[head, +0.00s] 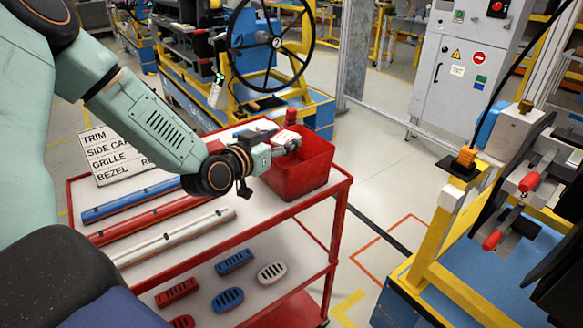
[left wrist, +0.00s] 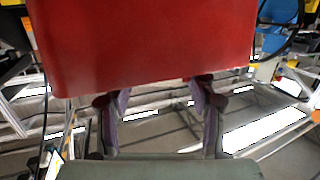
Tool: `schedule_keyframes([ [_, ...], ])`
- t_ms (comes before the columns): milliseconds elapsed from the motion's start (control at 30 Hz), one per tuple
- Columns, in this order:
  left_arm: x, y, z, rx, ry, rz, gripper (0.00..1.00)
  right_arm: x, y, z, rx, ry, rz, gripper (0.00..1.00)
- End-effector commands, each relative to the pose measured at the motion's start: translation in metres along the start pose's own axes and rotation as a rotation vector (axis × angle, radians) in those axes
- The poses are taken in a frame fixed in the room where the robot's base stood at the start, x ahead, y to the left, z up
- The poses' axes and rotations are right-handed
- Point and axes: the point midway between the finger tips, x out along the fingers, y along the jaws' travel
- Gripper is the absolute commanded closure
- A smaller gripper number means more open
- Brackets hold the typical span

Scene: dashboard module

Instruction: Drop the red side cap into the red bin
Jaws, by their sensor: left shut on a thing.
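The red bin (head: 312,172) stands at the far right corner of the red cart. The bin's inside is partly covered by the gripper. My right gripper is not in view.
On the cart lie a blue bar (head: 130,200), a red bar (head: 135,222), a white bar (head: 175,238) and several small slotted parts (head: 235,262). A sign (head: 112,155) stands at the back left. A yellow-framed machine (head: 440,235) is at the right, with open floor between.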

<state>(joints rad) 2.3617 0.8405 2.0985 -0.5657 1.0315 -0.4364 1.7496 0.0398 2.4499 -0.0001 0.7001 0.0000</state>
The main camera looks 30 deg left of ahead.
Motion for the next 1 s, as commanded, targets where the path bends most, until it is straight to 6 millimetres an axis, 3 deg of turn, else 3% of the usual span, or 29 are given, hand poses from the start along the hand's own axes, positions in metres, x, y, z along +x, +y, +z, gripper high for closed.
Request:
schedule_keyframes([
  [67,0.000,0.000,-0.001,0.000,0.001,0.000,0.75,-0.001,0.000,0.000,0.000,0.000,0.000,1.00],
  [100,0.000,0.000,-0.001,0.000,0.001,0.000,0.41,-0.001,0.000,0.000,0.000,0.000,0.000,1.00],
  [367,0.000,0.000,-0.001,0.000,0.000,0.000,0.19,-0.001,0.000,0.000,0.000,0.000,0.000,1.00],
  [767,0.000,0.000,-0.004,0.000,0.002,-0.001,0.18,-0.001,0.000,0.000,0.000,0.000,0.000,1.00],
  [1000,-0.004,-0.001,-0.032,-0.004,0.006,0.000,0.18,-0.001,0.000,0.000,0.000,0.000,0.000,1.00],
])
